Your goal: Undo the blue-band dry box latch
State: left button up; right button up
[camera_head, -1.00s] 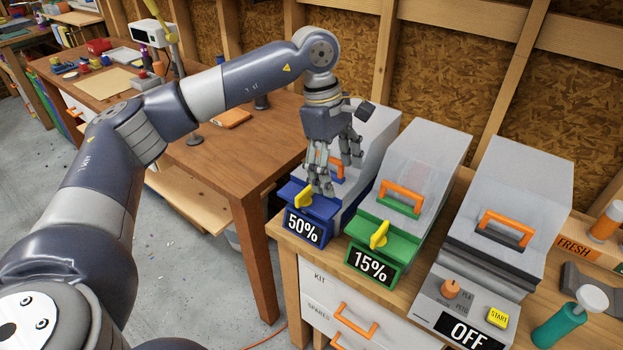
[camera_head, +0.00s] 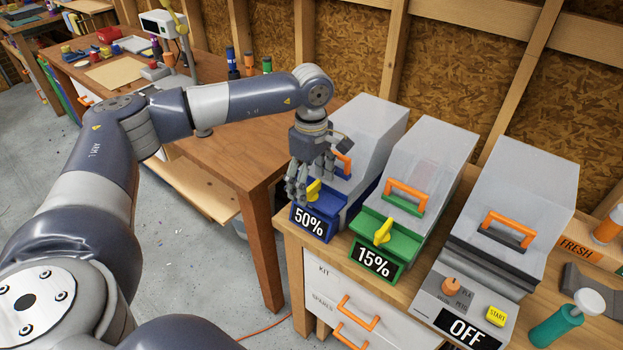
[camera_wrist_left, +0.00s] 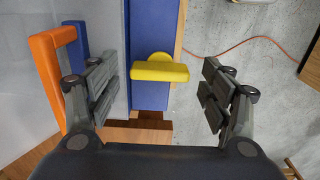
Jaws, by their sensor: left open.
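The blue-band dry box (camera_head: 367,130) stands on the wooden bench, with a "50%" display (camera_head: 309,223) on its front. Its yellow latch (camera_head: 313,191) sits on the blue band, just above the display. My left gripper (camera_head: 300,188) is at the box's front, close to the latch, fingers pointing down. In the left wrist view, the yellow latch (camera_wrist_left: 160,72) lies between the two spread fingers, slightly ahead of them and touching neither. The orange handle (camera_wrist_left: 48,75) is beside the left finger there. My right gripper is not in view.
The green-band box (camera_head: 430,165) with its own yellow latch and "15%" display stands close on the right. Beyond it is a grey unit marked "OFF" (camera_head: 468,330). A brown table (camera_head: 215,150) stands left of the bench.

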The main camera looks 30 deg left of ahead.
pick_arm(q)
jog(key=shift+f, duration=0.15)
jog(key=c, duration=1.1)
jog(key=shift+o, duration=0.2)
jog(key=shift+s, duration=0.1)
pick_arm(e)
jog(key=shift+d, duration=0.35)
